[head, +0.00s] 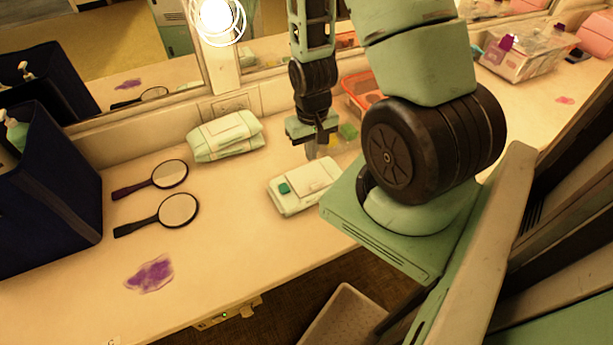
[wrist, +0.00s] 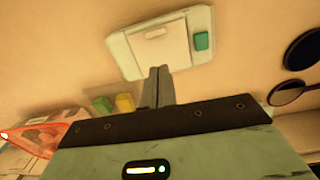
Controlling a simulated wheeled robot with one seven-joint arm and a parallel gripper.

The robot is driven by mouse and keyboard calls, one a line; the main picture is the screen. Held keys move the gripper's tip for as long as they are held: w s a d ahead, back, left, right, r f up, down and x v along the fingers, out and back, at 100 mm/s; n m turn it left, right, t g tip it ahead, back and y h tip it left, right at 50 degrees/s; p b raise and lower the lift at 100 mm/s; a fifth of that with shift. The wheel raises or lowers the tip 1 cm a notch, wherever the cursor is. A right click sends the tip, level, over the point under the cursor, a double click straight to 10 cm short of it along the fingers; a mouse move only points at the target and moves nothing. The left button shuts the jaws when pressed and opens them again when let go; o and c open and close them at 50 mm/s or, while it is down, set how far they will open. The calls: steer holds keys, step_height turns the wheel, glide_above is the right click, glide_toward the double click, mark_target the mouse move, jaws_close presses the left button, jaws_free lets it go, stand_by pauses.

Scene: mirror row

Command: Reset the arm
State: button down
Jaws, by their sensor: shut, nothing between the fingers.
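My gripper (wrist: 158,86) is shut and empty in the wrist view, its fingertips together by the near edge of a pale wipes case (wrist: 190,50) with a green button. In the head view my gripper (head: 312,152) hangs pointing down over the counter, just behind the same case (head: 296,206). I cannot tell from these views how high the fingertips are above the counter. My arm's large dark joint and green links fill the right middle of the head view and hide part of the counter.
Two hand mirrors (head: 177,210) and a purple smear (head: 150,274) lie left of the case. A wipes pack (head: 225,137) and an orange basket (head: 362,92) stand behind. A dark bin (head: 60,190) is at far left, a clear box (head: 520,62) at far right. A wall mirror runs behind.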

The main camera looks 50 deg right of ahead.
stand_by(0.3)
steer(key=w+a+r+n, duration=0.25)
steer(key=a+r, duration=0.25)
steer(key=a, duration=0.3)
steer(key=w+a+r+n, duration=0.1)
steer(key=a+r+n, duration=0.35)
steer(key=a, duration=0.45)
steer(key=s+a+r+n+b, duration=0.1)
steer(key=s+a+r+n, duration=0.5)
steer(key=s+a+r, duration=0.4)
steer(key=s+a, duration=0.1)
steer(key=a, duration=0.1)
steer(key=shift+s+a+y+b, duration=0.3)
